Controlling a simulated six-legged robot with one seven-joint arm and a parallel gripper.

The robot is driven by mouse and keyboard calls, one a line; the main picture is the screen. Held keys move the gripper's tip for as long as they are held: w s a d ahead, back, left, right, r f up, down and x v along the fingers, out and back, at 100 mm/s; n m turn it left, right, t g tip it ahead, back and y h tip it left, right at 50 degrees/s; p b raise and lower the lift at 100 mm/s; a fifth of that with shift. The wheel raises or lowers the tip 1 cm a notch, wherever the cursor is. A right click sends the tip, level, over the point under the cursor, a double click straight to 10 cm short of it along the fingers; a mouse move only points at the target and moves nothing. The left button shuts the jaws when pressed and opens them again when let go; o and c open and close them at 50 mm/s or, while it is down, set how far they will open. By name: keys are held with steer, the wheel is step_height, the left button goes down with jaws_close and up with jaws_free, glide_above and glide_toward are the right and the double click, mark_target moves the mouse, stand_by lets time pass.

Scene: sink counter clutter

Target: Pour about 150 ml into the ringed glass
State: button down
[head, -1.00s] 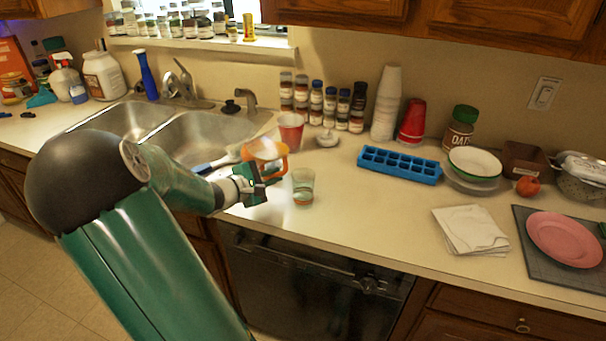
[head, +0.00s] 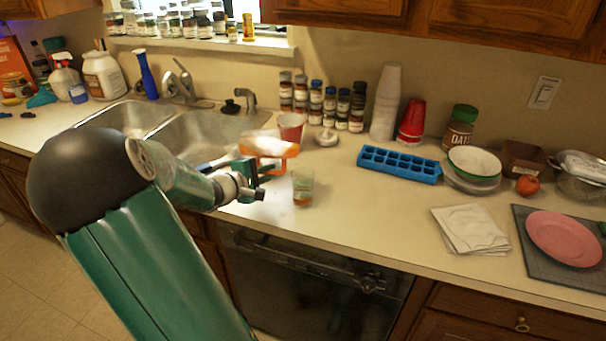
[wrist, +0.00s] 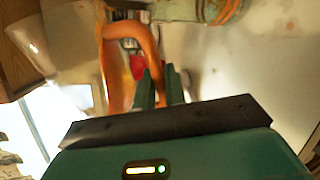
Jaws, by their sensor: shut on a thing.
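My gripper (head: 259,180) is shut on the orange handle (wrist: 148,36) of a clear jug (head: 262,138) with orange trim. It holds the jug above the counter, tipped well over towards the right. The drinking glass (head: 303,183) stands upright on the counter, just right of my gripper and below the jug's right end. Amber liquid shows low in the glass; its exact level is hard to read. In the wrist view the glass (wrist: 205,8) is cut off at the top edge, with a greenish band. No clear stream shows between jug and glass.
A red cup (head: 291,127) and a small white dish (head: 326,138) stand behind the jug. The sink (head: 200,135) lies to the left. A blue ice tray (head: 400,164) and folded napkins (head: 470,230) lie to the right.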

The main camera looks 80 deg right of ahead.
steer(key=shift+w+d, duration=0.2)
steer(key=shift+w, duration=0.05)
stand_by(0.4)
steer(key=shift+s+a+r+m, duration=0.15)
steer(key=shift+r+m, duration=0.05)
steer(key=shift+m, duration=0.1)
stand_by(0.5)
steer(key=shift+w, duration=0.45)
steer(key=shift+w+r+m+t+p, duration=0.1)
steer(key=shift+r+m+t+p, duration=0.2)
steer(key=shift+m, duration=0.1)
stand_by(1.1)
